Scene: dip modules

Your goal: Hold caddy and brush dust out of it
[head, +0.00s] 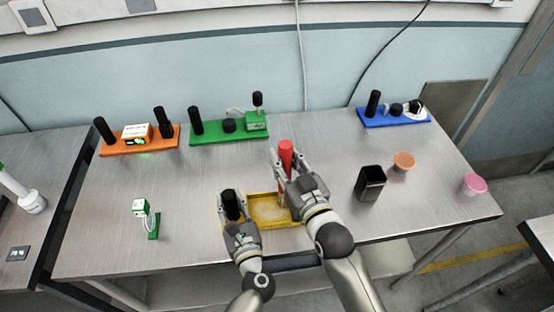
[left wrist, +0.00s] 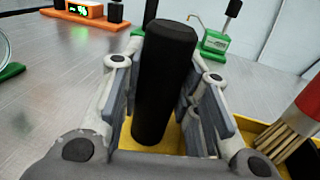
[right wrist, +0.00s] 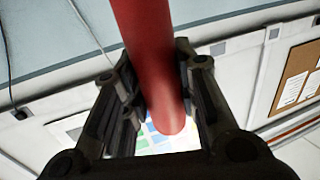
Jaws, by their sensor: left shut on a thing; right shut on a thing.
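The yellow caddy (head: 268,222) lies near the table's front edge, with pale dust on its floor. Its black upright handle (left wrist: 163,85) stands at its left end. My left gripper (head: 231,208) is shut on that handle. The brush has a red handle (head: 286,150), and my right gripper (head: 289,172) is shut on it. The red handle also fills the middle of the right wrist view (right wrist: 152,65). The brush's tan bristles (left wrist: 275,140) point down into the caddy's right part. I cannot tell whether they touch its floor.
Orange (head: 113,149), green (head: 208,138) and blue (head: 380,122) modules stand along the back. A black cup (head: 370,183), an orange cup (head: 404,161) and a pink cup (head: 474,184) stand at the right. A small green-based device (head: 153,226) stands at the left. The table between is clear.

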